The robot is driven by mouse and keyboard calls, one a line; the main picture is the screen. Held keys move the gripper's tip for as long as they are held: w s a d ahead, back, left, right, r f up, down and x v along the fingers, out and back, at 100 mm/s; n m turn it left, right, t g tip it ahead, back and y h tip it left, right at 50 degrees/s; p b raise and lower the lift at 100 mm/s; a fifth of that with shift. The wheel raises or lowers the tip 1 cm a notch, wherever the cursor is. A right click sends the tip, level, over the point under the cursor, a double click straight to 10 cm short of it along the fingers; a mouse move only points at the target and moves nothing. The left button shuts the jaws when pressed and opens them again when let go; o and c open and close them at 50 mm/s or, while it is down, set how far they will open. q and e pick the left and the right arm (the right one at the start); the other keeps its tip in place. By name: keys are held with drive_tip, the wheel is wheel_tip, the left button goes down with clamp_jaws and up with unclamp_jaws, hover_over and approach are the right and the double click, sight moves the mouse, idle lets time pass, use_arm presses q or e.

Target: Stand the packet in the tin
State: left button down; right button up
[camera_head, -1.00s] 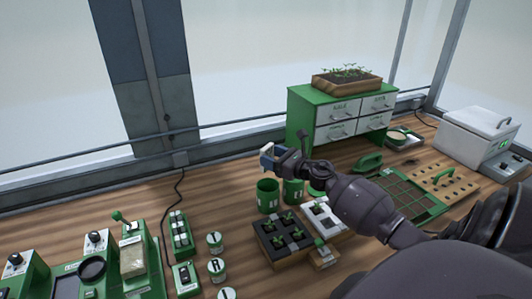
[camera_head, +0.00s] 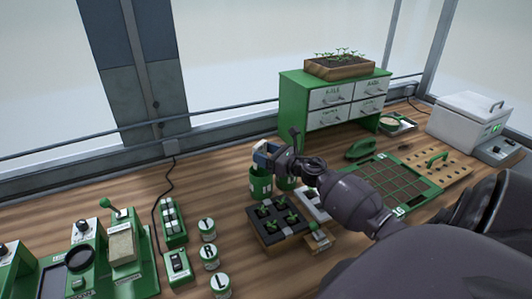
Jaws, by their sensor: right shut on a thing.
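My right gripper (camera_head: 272,153) is shut on a small blue and white packet (camera_head: 260,159). Most of the packet is hidden by the jaws. The packet is just above a green tin (camera_head: 260,187) with a white mark, and overlaps its rim in the picture. I cannot tell whether its lower end is inside the tin. A second green tin (camera_head: 287,184) stands close to the right, partly hidden behind my right gripper and wrist. My left gripper is not in view.
A black seedling tray (camera_head: 266,229) stands in front of the tins. A green drawer cabinet (camera_head: 293,103) is behind, with a planter on top. A green grid tray (camera_head: 385,180) lies to the right. Several small labelled pots (camera_head: 211,256) stand front left. The wood left of the tins is clear.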

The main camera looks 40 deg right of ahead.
drive_tip(key=shift+f+b, duration=1.45)
drive_tip(key=shift+f, duration=0.35)
drive_tip(key=o, duration=0.9)
drive_tip(key=shift+o, duration=0.4)
drive_tip(key=shift+b+v, duration=0.75)
drive_tip(key=shift+v, duration=4.65)
